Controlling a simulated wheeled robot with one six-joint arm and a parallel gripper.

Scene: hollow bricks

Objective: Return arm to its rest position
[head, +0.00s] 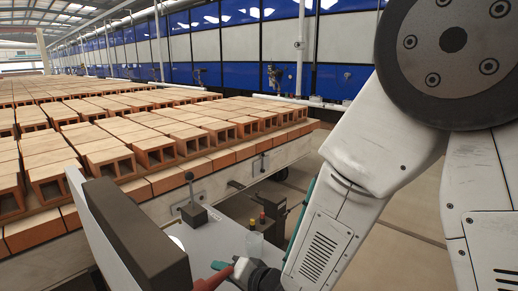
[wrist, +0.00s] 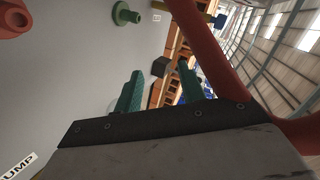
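My arm, with white links and a dark round joint, fills the right side of the head view and bends down to the bottom middle. In the wrist view my gripper (wrist: 161,72) has two green fingers standing well apart with nothing held between them. In the head view only a small green part of my gripper (head: 223,265) shows low at the bottom edge. The hollow orange bricks (head: 155,150) lie in long rows on a bench at the left, apart from my gripper. Blurred orange bricks also show beyond the fingers in the wrist view (wrist: 172,52).
A red curved bar (wrist: 208,50) passes close to the fingers. A grey panel (wrist: 75,75) bears a green knob (wrist: 126,14) and a red fitting (wrist: 14,18). A black lever box (head: 194,213) stands near the bench edge (head: 235,176). Floor (head: 420,205) shows behind my arm.

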